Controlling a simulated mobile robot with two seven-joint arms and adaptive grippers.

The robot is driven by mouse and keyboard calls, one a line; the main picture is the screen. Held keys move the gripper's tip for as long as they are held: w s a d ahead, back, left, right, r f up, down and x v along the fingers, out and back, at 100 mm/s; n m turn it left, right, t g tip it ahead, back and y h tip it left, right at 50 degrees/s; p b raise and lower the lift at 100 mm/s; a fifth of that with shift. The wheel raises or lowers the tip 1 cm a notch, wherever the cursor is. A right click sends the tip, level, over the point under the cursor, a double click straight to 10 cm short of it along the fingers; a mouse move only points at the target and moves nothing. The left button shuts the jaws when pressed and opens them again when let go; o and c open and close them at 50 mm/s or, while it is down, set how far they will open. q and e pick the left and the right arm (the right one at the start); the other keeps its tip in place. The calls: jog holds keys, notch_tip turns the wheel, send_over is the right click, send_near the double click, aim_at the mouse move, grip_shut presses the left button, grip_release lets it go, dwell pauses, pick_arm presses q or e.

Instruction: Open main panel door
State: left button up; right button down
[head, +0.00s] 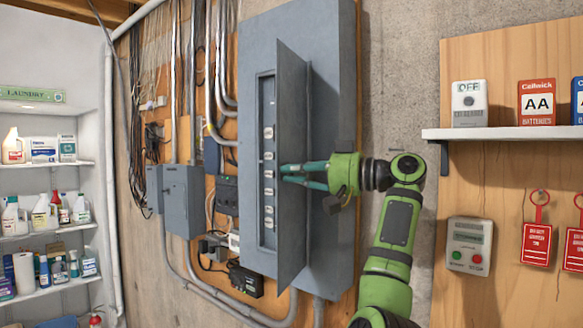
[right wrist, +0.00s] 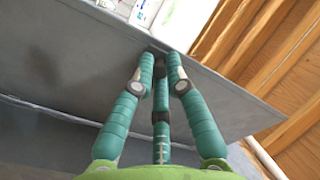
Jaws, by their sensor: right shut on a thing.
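The main panel (head: 333,120) is a tall grey metal box on the wall in the middle of the head view. Its door (head: 292,85) stands swung outward, hinged on the right, and a column of breakers (head: 268,175) shows to its left. My right gripper (head: 284,174) reaches in from the right across the door's outer face. It is shut on the door near its free edge. In the right wrist view the teal fingers (right wrist: 160,62) come together at the edge of the grey door (right wrist: 75,65). My left gripper is not in view.
Smaller grey boxes (head: 184,200), conduits and cables lie left of the panel. Laundry shelves (head: 45,164) with bottles stand at far left.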

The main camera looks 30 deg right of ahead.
jog(key=shift+s+d+r+n+g+y, duration=0.15)
jog(key=shift+s+d+n+g+y, duration=0.15)
jog(key=shift+y, duration=0.1)
jog(key=c, duration=1.2)
grip_release()
jog(key=shift+c, duration=0.2)
jog(key=shift+w+a, duration=0.1)
jog(key=shift+w, duration=0.05)
jog(key=v, duration=1.2)
